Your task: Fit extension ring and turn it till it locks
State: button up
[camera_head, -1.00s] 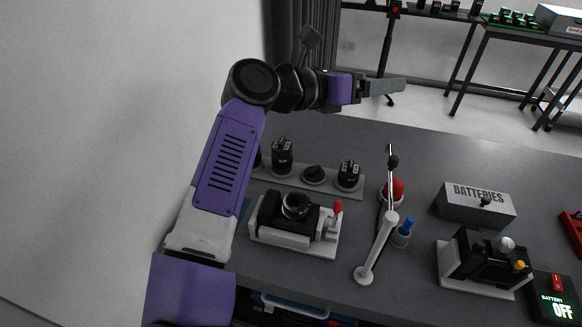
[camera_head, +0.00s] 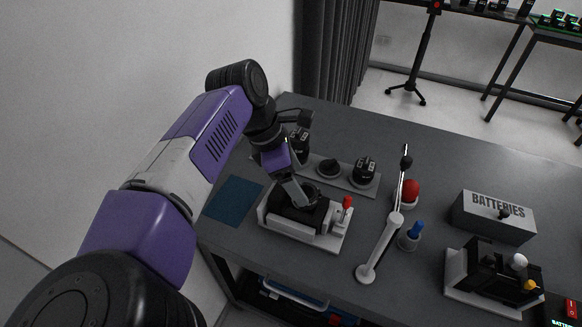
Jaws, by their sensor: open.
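A black camera body (camera_head: 283,209) sits in a white holder (camera_head: 318,241) with a red-topped lever (camera_head: 347,202). A dark round part (camera_head: 313,193) shows on the camera's top, partly covered by my gripper. My gripper (camera_head: 301,198) is open and points down at this part; whether it touches is unclear. A grey rack (camera_head: 371,190) behind carries several black round pieces: a low disc-like one (camera_head: 329,167), a taller one (camera_head: 365,170) at right and another (camera_head: 299,146) partly behind my arm. I cannot tell which piece is the extension ring.
A jointed white lamp-like arm (camera_head: 379,244) stands right of the holder, near a red dome (camera_head: 409,192) and a blue-topped cup (camera_head: 413,237). Further right are a BATTERIES box (camera_head: 491,218) and a second holder (camera_head: 487,291). A blue mat (camera_head: 233,200) lies free at left.

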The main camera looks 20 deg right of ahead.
aim_at(305, 192)
jog(key=shift+p+x, duration=0.35)
jog(key=shift+x, duration=1.85)
jog(key=c, duration=1.5)
jog(key=shift+m+b, duration=0.3)
jog(key=shift+b, duration=0.15)
jog(key=o, duration=1.5)
jog(key=shift+r, duration=0.15)
